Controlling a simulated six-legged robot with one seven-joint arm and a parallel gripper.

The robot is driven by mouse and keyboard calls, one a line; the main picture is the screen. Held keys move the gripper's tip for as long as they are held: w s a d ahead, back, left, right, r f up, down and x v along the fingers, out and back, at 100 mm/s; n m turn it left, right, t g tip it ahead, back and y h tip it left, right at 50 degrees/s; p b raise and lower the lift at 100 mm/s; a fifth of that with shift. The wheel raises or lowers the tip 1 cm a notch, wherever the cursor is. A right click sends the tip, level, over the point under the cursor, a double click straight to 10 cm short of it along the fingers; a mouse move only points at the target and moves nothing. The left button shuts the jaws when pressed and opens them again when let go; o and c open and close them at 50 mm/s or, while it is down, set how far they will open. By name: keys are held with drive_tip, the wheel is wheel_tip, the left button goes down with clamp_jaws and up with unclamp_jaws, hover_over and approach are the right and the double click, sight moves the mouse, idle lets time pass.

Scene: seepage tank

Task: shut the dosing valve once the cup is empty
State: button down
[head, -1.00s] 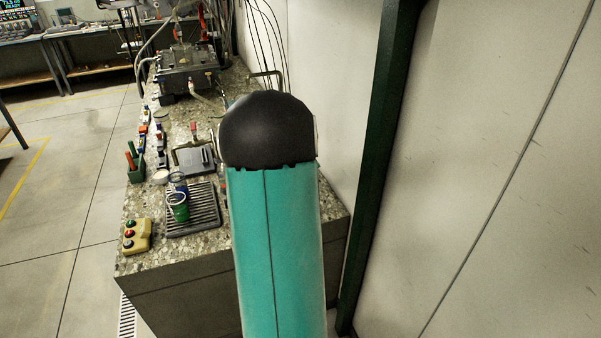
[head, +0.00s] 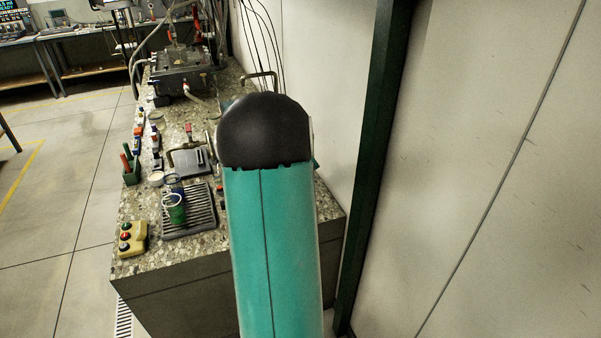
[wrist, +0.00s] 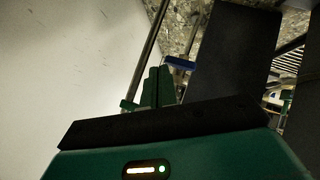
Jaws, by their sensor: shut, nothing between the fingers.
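A cup (head: 174,212) with a clear rim and a green lower part stands on the slotted drain grate (head: 203,212) in the head view. Whether it holds liquid cannot be told. In the wrist view a small blue lever (wrist: 180,62) sits beside a metal pipe (wrist: 148,52); it may be the dosing valve's handle, but whether it is open or shut is unclear. My gripper (wrist: 158,75) shows its green fingers together and empty, just left of and below the blue lever. Contact cannot be told. In the head view my arm hides the gripper.
A yellow button box (head: 131,239) sits at the counter's near left corner. A red-handled clamp (head: 189,143) stands behind the grate, with a dark apparatus (head: 185,75) farther back. A pale wall and a dark green post (head: 367,150) bound the right side.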

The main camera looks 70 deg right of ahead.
drive_tip(key=shift+r, duration=0.1)
idle(0.4)
drive_tip(key=s+a+r, duration=0.2)
drive_tip(key=r, duration=0.4)
drive_tip(key=s+a+r, duration=0.3)
drive_tip(key=r, duration=0.3)
drive_tip(key=shift+r, duration=0.25)
drive_tip(key=shift+a, duration=0.1)
idle(0.4)
